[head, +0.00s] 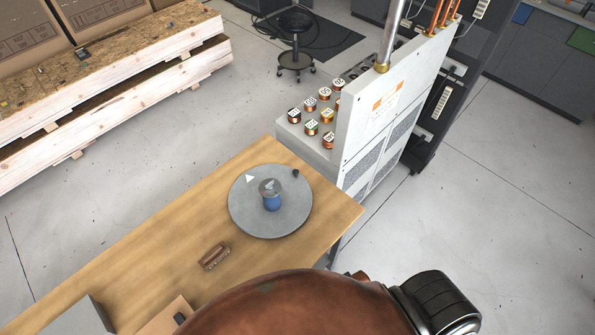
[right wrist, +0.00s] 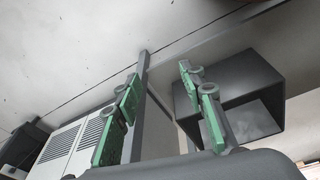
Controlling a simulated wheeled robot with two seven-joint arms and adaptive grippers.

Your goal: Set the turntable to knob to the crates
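The round grey turntable (head: 243,214) lies on the wooden table. A small dark knob (head: 296,173) stands at its upper right rim, on the side facing the rack. A white triangle mark (head: 250,179) is at its upper left. A blue cylinder with a grey top (head: 272,202) stands near its centre. The crates (head: 110,82), pale wood with cardboard boxes, are at the upper left. My right gripper (right wrist: 160,92) shows in the right wrist view, its green-padded fingers apart with nothing between them. The turntable is not in that view. My left gripper is not in view.
A white rack cabinet (head: 375,120) stands beyond the table's right end, with several copper coils (head: 327,117) on a ledge. A brown object (head: 214,256) lies beside the turntable. A dark open box (right wrist: 255,80) is near my right gripper. A stool (head: 295,60) stands behind.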

